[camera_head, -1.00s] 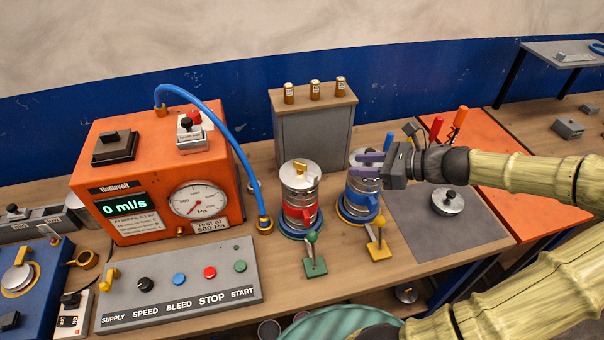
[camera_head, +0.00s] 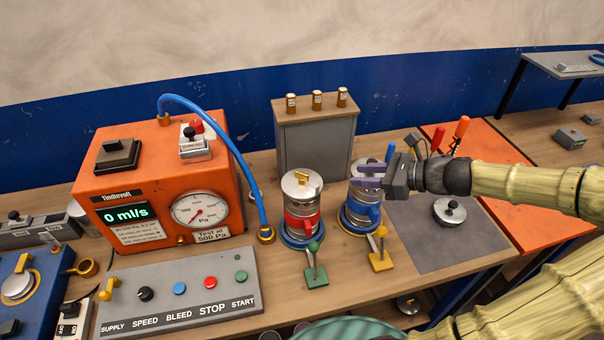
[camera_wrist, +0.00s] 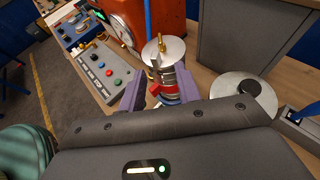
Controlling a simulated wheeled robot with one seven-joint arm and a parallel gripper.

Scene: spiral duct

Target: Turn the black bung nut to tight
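A silver disc with a black knob (camera_head: 450,210), which looks like a bung with its black nut, lies on the grey mat (camera_head: 425,245) at the right. My gripper (camera_head: 371,175) is over the top of the blue-banded canister (camera_head: 360,213), left of that disc, and hides the canister's top. Whether a black nut sits on the blue-banded canister is hidden.
The red-banded canister has a brass fitting on its lid. Green (camera_head: 315,275) and yellow (camera_head: 381,257) lever stands are in front. The orange tester (camera_head: 155,190) reads 0 ml/s. A grey cabinet (camera_head: 315,140) stands behind. Another silver disc (camera_wrist: 240,88) shows right in the wrist view.

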